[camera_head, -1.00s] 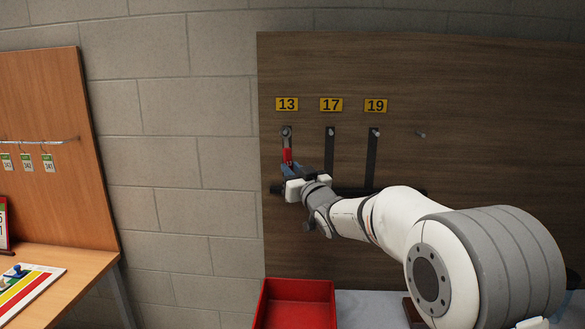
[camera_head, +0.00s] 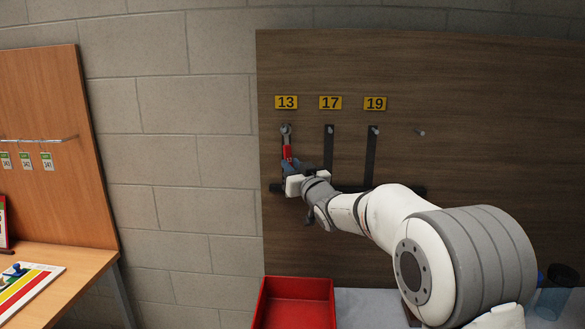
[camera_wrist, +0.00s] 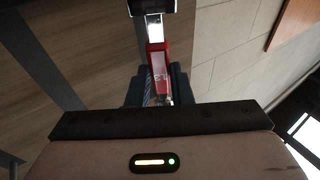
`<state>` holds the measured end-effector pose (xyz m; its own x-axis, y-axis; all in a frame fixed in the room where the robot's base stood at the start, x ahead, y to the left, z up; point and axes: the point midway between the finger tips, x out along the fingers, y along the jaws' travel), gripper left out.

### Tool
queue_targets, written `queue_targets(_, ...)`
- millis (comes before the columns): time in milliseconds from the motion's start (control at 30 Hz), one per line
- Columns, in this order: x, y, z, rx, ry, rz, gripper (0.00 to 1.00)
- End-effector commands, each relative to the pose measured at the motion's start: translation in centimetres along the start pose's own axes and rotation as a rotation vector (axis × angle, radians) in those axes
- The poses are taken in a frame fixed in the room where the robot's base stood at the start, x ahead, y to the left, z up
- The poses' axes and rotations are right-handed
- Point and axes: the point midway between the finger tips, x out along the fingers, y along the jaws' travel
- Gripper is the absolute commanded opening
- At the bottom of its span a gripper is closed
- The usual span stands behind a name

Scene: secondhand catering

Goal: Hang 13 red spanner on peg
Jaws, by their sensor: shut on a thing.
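The red spanner (camera_head: 288,152) stands upright against the brown board, its grey ring head (camera_head: 286,130) at the peg under the yellow label 13 (camera_head: 286,102). I cannot tell whether the ring is around the peg or just in front of it. My gripper (camera_head: 289,166) is shut on the lower part of the red handle. In the wrist view the red spanner (camera_wrist: 157,62) with a pale 13 on it runs up from between the dark fingers of my gripper (camera_wrist: 158,88); its head is cut off at the top. The handle's lower end is hidden by the gripper.
Labels 17 (camera_head: 330,102) and 19 (camera_head: 375,103) mark pegs with dark strips below them. A bare peg (camera_head: 421,132) is at the right.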

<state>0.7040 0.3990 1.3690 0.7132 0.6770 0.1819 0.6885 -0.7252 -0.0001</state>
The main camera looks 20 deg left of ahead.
Motion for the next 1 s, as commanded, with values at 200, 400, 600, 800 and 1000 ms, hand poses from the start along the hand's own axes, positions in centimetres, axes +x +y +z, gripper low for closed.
queue_targets(200, 0.0, 0.0, -0.1, 0.000, 0.001, 0.000, 0.00)
queue_targets(400, 0.0, 0.1, -0.1, 0.000, 0.001, 0.001, 0.35)
queue_targets(600, 0.0, 0.1, 0.0, 0.000, 0.000, 0.001, 0.45)
queue_targets(800, -0.3, 0.1, 0.1, 0.000, 0.000, 0.001, 0.45)
queue_targets(1000, -2.8, 0.1, 0.3, -0.001, 0.000, 0.002, 0.45)
